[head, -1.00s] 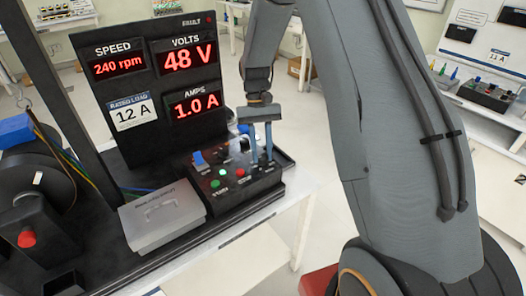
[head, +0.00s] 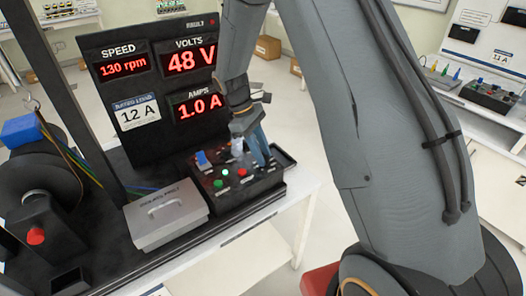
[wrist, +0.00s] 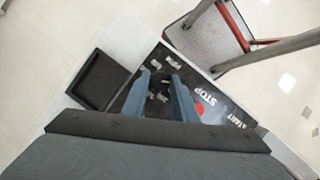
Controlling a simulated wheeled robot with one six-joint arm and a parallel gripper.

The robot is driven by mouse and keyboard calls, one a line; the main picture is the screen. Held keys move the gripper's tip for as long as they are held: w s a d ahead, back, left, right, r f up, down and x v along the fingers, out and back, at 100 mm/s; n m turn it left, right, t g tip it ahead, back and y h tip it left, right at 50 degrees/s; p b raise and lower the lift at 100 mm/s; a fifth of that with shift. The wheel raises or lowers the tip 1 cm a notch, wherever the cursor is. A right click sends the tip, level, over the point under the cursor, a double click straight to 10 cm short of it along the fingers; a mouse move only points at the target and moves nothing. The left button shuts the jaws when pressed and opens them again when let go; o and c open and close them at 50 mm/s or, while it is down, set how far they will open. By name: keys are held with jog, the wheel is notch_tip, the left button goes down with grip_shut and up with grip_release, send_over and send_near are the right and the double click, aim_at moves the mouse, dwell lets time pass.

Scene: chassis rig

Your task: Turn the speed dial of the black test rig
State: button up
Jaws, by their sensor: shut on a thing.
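The black test rig has an upright display panel (head: 110,98) and a low black control box (head: 222,203) in front of it. The panel reads SPEED 130 rpm, 48 V and 1.0 A. My gripper (head: 266,164) reaches down to the right part of the control box, its blue fingers tilted. In the wrist view my gripper (wrist: 161,76) is shut on the speed dial (wrist: 161,88), which shows small and dark between the fingertips. In the head view the fingers hide the dial.
Left of my gripper are a red STOP button (head: 241,173), a green START button (head: 218,183) and a blue lever (head: 202,158). A grey lidded box (head: 165,213) stands left of the control box. An empty black tray (wrist: 100,80) lies beside it.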

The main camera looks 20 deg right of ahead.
aim_at(253, 162)
jog(key=shift+n+t+h+p, duration=0.35)
jog(key=shift+n+t, duration=0.15)
jog(key=shift+n, duration=1)
jog(key=o, duration=1)
jog(key=shift+o, duration=0.2)
jog(key=shift+a+r, duration=0.1)
jog(key=b+v, duration=0.2)
jog(key=v, duration=0.5)
jog(key=shift+r, duration=0.25)
jog(key=shift+s, duration=0.1)
